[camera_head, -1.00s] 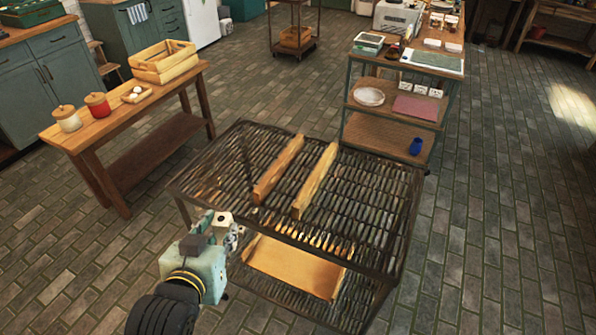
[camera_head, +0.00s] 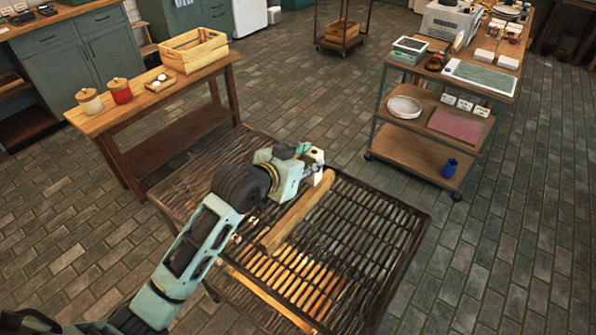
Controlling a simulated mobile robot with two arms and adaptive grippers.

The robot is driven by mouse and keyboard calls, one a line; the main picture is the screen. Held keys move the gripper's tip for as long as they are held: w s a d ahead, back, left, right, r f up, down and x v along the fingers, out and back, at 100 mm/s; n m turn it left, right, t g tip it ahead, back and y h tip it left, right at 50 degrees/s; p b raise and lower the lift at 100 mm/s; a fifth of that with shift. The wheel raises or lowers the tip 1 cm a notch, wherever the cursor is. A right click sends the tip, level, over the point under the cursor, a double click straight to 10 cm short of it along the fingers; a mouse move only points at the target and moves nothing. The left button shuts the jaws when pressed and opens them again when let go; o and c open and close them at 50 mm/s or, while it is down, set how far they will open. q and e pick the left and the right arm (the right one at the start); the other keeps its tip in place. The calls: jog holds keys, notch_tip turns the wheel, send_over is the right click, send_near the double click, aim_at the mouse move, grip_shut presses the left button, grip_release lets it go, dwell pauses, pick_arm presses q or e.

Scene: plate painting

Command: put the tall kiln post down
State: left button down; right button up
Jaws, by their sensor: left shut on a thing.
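My left gripper (camera_head: 303,166) is shut on a pale, square-ended post (camera_head: 316,155) with a dark hole in its visible end. My arm covers much of the rack's left part. My right gripper is not in view.
A board (camera_head: 265,290) shows on the rack's lower level. A wooden bench (camera_head: 185,110) with jars and a crate (camera_head: 195,50) stands at back left. A shelved cart (camera_head: 410,140) stands at back right. The rack's right part is bare.

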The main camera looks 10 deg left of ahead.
pick_arm(q)
jog(key=w+a+f, duration=0.1)
jog(key=f, duration=0.1)
jog(key=w+a+f+p, duration=0.1)
jog(key=w+f, duration=0.1)
jog(key=w+a+f, duration=0.1)
jog(key=w+f, duration=0.1)
jog(key=shift+w+a+f, duration=0.15)
jog(key=shift+a+f, duration=0.05)
jog(key=shift+f, duration=0.55)
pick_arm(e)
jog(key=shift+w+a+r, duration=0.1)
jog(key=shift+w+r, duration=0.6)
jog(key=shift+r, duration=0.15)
pick_arm(q)
jog(key=shift+f, duration=0.15)
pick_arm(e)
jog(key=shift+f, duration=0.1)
pick_arm(q)
jog(key=c, duration=1.8)
grip_release()
jog(key=shift+f, duration=0.15)
jog(key=o, duration=0.4)
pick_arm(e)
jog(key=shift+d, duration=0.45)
